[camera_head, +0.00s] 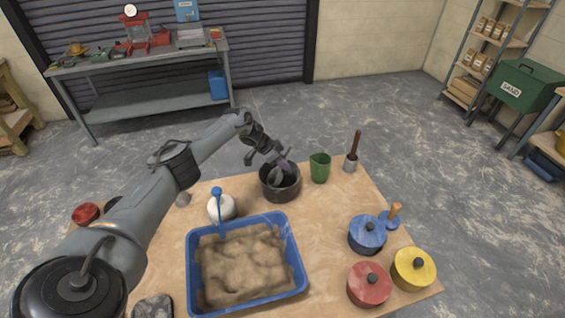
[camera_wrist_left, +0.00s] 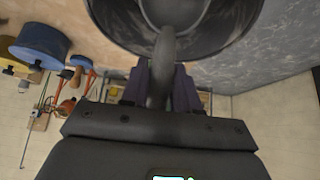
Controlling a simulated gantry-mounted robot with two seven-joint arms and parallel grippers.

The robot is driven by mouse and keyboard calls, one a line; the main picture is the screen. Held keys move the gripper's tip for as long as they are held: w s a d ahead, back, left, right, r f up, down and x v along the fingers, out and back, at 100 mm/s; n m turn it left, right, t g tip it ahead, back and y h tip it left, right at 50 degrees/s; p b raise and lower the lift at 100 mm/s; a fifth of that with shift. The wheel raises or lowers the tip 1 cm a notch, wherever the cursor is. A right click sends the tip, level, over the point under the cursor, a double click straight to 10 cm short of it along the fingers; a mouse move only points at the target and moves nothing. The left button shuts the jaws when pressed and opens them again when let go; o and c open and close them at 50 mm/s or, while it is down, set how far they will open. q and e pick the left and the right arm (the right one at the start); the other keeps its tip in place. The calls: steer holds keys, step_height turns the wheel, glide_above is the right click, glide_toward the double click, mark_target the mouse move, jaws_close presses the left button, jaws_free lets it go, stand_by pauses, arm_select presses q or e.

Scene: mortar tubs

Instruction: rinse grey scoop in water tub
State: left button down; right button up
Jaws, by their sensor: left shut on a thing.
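My left gripper (camera_head: 284,164) is over the dark round tub (camera_head: 281,194) at the back middle of the table, shut on the grey scoop (camera_head: 276,177). The scoop's head is down inside the tub's rim. In the left wrist view the scoop's grey handle (camera_wrist_left: 163,62) stands between the two fingers (camera_wrist_left: 160,88), and the dark tub (camera_wrist_left: 105,22) fills the top. I cannot tell how deep the scoop sits or see the water clearly. My right gripper is not in view.
A blue tray of sand (camera_head: 293,262) stands in front, with a white round pot (camera_head: 221,207) behind its left corner. A green jug (camera_head: 320,168) and a wooden-handled tool (camera_head: 352,160) stand right of the tub. Blue (camera_head: 367,234), red (camera_head: 369,285) and yellow (camera_head: 413,269) lidded pots are at the right.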

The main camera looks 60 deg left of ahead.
mark_target(284, 155)
arm_select(q)
steer(key=shift+r+p, duration=1.5)
steer(key=shift+r, duration=0.4)
step_height(284, 155, up, 7)
steer(key=p, duration=0.6)
steer(key=shift+f, duration=0.1)
